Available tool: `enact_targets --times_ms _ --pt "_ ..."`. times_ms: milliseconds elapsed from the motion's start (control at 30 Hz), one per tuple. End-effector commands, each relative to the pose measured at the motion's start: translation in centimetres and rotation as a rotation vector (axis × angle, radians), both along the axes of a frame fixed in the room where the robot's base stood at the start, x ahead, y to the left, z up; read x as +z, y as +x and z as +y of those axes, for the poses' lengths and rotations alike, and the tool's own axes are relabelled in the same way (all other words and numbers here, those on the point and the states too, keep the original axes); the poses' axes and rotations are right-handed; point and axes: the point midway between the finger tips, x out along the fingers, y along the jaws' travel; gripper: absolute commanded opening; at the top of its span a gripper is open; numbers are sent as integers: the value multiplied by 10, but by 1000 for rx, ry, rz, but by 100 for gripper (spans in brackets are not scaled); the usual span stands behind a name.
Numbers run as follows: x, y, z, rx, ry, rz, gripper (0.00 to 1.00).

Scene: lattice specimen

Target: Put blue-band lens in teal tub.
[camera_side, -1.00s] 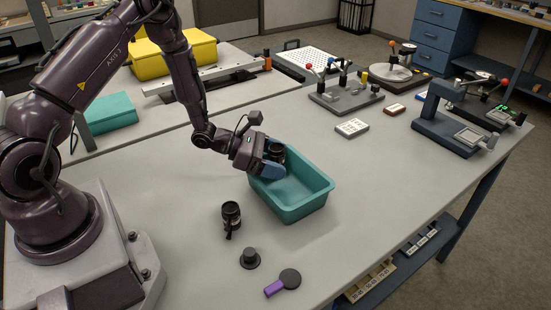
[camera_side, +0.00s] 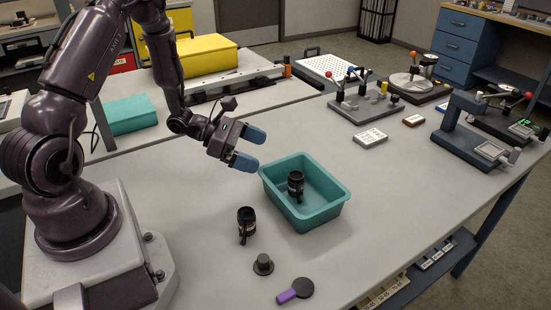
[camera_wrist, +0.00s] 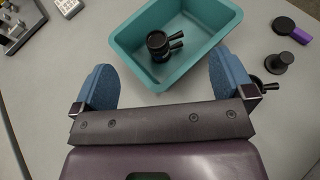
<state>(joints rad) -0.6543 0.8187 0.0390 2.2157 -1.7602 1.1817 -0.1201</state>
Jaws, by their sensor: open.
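The teal tub (camera_side: 335,213) stands on the grey bench, and it also shows in the wrist view (camera_wrist: 127,48). A black lens (camera_side: 296,184) sits inside the tub on its floor, near the left wall; it shows in the wrist view too (camera_wrist: 158,45). A second black lens (camera_side: 246,221) stands on the bench left of the tub. The band colours are too small to tell, so I cannot say which lens has the blue band. My gripper (camera_side: 250,148) is open and empty, above the bench beyond the tub's left side, its blue fingers apart.
A black cap-like piece (camera_side: 263,265) and a black disc with a purple handle (camera_side: 296,291) lie near the front edge. A lever fixture (camera_side: 365,105), a white block (camera_side: 370,138) and a blue press (camera_side: 450,125) stand to the right.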

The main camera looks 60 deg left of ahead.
Motion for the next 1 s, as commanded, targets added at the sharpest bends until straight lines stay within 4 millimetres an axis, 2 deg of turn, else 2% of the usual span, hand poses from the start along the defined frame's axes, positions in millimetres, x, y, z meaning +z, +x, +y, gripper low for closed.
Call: enact_targets --times_ms 133,267,367,467,600,700,833,1000 --pt "7 -12 10 1 0 -1 100" --pt "19 -15 5 -53 26 -19 100" --pt "45 -17 -16 -205 108 -65 100" --pt "80 -26 -49 -444 249 -136 100" --pt "122 -55 -89 -813 512 -253 100" --pt "145 -80 -106 -1054 724 -334 100" --pt "171 -111 -114 -1333 1035 -445 100" --pt "202 -139 -109 -1601 1470 -574 100"
